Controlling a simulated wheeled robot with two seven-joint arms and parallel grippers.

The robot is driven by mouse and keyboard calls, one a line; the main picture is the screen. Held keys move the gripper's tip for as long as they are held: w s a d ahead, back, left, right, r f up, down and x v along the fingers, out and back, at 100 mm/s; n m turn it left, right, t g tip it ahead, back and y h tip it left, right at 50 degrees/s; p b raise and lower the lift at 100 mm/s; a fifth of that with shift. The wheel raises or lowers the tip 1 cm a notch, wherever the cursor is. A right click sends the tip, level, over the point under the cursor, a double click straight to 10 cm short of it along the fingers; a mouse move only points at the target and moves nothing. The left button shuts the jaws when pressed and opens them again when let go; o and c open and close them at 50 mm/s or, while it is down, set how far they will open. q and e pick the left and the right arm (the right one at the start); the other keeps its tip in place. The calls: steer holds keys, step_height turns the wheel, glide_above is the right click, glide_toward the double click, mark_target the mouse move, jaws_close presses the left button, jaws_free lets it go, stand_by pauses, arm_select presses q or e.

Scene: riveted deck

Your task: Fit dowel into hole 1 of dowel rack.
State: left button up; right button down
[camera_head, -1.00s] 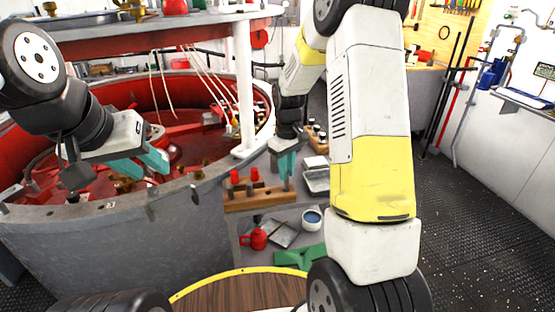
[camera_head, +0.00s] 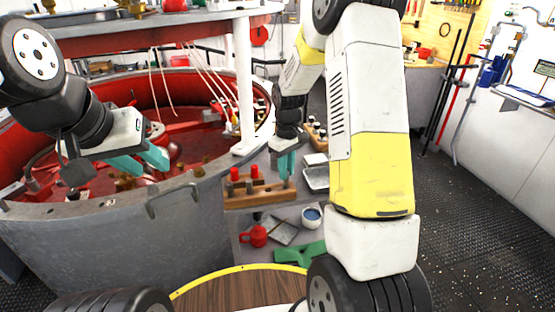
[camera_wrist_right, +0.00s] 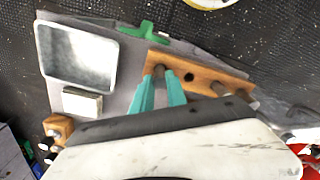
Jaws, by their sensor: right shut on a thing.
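The wooden dowel rack (camera_head: 258,198) stands on a grey shelf in the middle of the head view. It also shows in the right wrist view (camera_wrist_right: 205,75) with an open dark hole (camera_wrist_right: 188,77). My right gripper (camera_head: 286,177) is shut on a grey dowel (camera_wrist_right: 159,70) at the rack's right end in the head view. The dowel is mostly hidden by the fingers, and I cannot tell how deep its lower end sits. Other dowels stand at the rack's left part. My left gripper (camera_head: 143,162) hangs over the red-lined tub, its fingers apart and empty.
Red-topped pegs (camera_head: 236,174) stand by the rack's left part. A grey tray (camera_wrist_right: 75,55) and a small block (camera_wrist_right: 82,102) lie beside it. A red mug (camera_head: 254,236), a bowl (camera_head: 312,217) and a green part (camera_head: 300,256) sit lower down. The big tub's rim (camera_head: 150,205) is at left.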

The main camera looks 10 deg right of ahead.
steer(key=shift+f, duration=0.6)
steer(key=c, duration=1.3)
jaws_free()
steer(key=shift+o, duration=0.2)
steer(key=shift+r, duration=3.9)
